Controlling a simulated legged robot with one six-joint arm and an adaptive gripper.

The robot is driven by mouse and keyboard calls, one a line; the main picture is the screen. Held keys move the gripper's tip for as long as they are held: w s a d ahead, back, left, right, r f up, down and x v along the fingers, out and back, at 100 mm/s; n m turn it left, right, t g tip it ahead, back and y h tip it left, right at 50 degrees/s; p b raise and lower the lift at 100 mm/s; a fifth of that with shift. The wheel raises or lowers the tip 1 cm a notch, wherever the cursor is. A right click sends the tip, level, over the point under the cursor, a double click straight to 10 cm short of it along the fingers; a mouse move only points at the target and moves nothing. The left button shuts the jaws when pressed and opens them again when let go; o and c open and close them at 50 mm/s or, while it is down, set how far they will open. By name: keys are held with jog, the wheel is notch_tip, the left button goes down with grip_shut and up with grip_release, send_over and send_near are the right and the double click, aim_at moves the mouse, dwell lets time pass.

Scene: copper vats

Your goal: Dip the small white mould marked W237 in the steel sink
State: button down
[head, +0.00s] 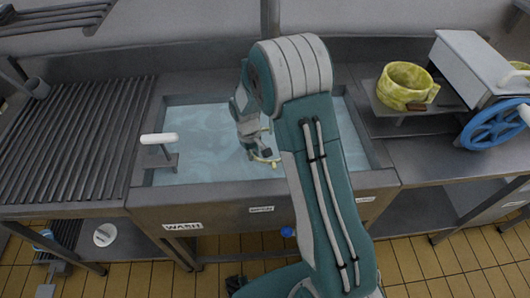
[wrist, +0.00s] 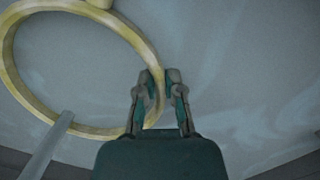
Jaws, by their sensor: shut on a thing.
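My gripper (head: 262,152) is over the water of the steel sink (head: 250,197), partly hidden behind my arm. In the wrist view my gripper (wrist: 162,90) is shut on the right side of a yellow ring (wrist: 20,85), with a finger on each side of its rim. Parts of the yellow ring also show in the head view (head: 268,161). I cannot tell whether the ring touches the water. I can make out no white mould and no W237 mark.
A ribbed drainboard (head: 70,140) lies left of the sink. A white-handled fitting (head: 159,139) stands at the sink's left rim. On the right are a yellow mottled pot (head: 405,82) and a grey machine with a blue wheel (head: 494,124). A WASH label (head: 182,226) is on the sink front.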

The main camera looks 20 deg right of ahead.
jog(key=shift+a, duration=0.25)
jog(key=shift+w+a, duration=0.15)
jog(key=shift+a, duration=0.25)
jog(key=shift+d, duration=0.15)
jog(key=shift+d, duration=0.5)
dwell(0.4)
notch_tip(320, 180, up, 18)
jog(key=shift+f, duration=0.2)
dwell(0.5)
dwell(1.2)
